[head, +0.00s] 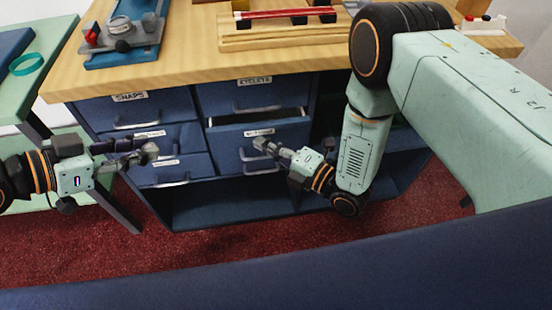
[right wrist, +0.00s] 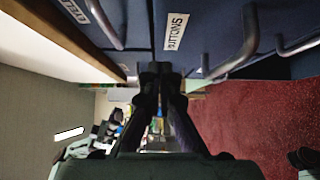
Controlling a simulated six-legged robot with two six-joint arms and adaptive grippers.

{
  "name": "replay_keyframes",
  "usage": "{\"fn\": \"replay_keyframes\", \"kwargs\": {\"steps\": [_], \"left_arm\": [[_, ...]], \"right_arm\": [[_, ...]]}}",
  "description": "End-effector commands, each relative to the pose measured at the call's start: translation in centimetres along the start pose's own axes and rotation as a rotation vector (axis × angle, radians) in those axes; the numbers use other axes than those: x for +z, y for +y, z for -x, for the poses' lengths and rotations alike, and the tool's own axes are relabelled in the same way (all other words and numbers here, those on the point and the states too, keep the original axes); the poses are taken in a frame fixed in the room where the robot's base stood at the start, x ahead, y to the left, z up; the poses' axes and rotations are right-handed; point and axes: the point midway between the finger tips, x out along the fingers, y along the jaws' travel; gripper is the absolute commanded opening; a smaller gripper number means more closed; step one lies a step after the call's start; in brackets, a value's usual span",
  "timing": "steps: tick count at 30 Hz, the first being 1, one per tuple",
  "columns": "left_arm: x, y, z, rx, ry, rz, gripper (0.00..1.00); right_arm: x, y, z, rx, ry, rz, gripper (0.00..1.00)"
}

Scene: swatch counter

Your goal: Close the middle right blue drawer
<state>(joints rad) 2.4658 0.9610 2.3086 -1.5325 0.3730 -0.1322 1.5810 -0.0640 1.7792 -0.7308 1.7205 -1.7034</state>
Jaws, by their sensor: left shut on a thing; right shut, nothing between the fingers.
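The middle right blue drawer (head: 236,143) stands partly out, with a dark gap above its front and a handle on its face. Its BUTTONS label (right wrist: 175,31) and its handle (right wrist: 243,42) show in the right wrist view. My right gripper (head: 262,145) is shut and empty, with its fingertips in front of this drawer. Its fingers (right wrist: 160,75) end close to the blue front; I cannot tell whether they touch. My left gripper (head: 152,152) is shut at the middle left drawer (head: 190,136), apparently on its handle, which the fingers mostly hide.
The top left SNAPS drawer (head: 100,112), the top right EYELETS drawer (head: 222,97) and the bottom left drawer (head: 200,166) look shut. An open shelf (head: 230,205) lies below. The wooden counter (head: 190,55) overhangs above. Red carpet (head: 200,255) is clear in front.

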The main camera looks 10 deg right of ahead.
Motion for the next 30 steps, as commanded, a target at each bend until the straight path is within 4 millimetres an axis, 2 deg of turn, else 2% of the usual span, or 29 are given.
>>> {"fn": "replay_keyframes", "kwargs": {"steps": [6,20,27,30], "left_arm": [[0.6,0.1,-0.4,0.000,0.000,0.002,0.13],[0.8,0.1,-0.5,0.000,0.000,0.001,0.13],[2.2,0.1,-1.3,0.000,0.000,0.001,0.13],[2.3,0.1,-1.4,0.000,0.000,0.001,0.13]], "right_arm": [[1.7,-0.1,-1.4,0.001,0.000,0.000,0.00],[2.1,-0.1,-1.9,0.000,0.000,0.000,0.00],[4.8,-0.2,-4.5,0.002,0.001,0.002,0.00],[5.3,-0.2,-5.0,0.000,0.000,0.000,0.00]]}}
